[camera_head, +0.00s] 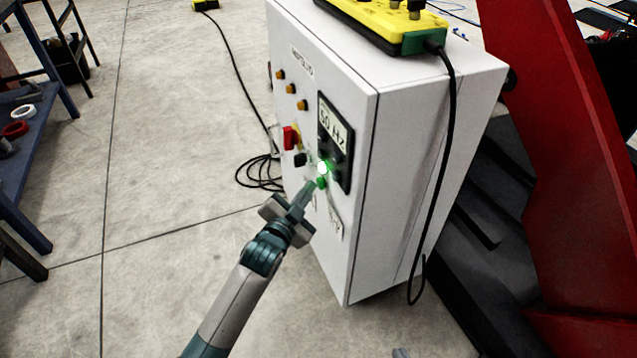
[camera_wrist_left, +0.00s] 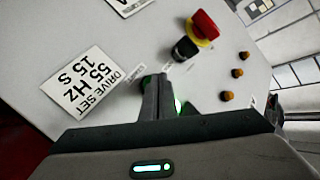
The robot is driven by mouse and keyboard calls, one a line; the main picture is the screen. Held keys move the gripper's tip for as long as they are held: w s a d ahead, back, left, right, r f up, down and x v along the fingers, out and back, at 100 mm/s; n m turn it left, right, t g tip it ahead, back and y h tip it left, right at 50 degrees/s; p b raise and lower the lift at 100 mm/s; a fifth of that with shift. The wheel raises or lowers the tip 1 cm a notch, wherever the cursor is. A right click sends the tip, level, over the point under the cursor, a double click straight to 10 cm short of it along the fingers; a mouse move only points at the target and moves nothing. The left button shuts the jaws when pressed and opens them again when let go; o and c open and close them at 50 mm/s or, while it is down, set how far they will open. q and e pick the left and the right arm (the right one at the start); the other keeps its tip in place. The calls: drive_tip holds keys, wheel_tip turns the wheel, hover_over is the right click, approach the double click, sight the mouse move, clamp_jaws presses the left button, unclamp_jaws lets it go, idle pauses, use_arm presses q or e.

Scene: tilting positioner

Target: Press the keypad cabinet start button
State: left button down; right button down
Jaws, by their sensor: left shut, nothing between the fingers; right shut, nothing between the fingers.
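The white cabinet (camera_head: 410,150) stands upright in the middle of the head view. In the left wrist view the shut fingers (camera_wrist_left: 160,96) partly hide the green glow (camera_wrist_left: 178,104). Only a small grey tip of my right gripper (camera_head: 400,353) shows at the bottom edge.
A red emergency knob (camera_head: 290,138) and several amber lamps (camera_head: 290,89) are on the same face. A yellow pendant (camera_head: 385,22) with a cable lies on top.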

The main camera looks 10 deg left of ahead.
use_arm(q)
drive_tip(key=shift+s+a+p, duration=0.3)
drive_tip(key=shift+a, duration=0.15)
drive_tip(key=s+a, duration=0.1)
drive_tip(key=s+a+p, duration=0.1)
drive_tip(key=a+p, duration=0.1)
drive_tip(key=a, duration=0.1)
drive_tip(key=shift+s+a, duration=0.1)
drive_tip(key=shift+s, duration=0.3)
idle(0.3)
idle(0.7)
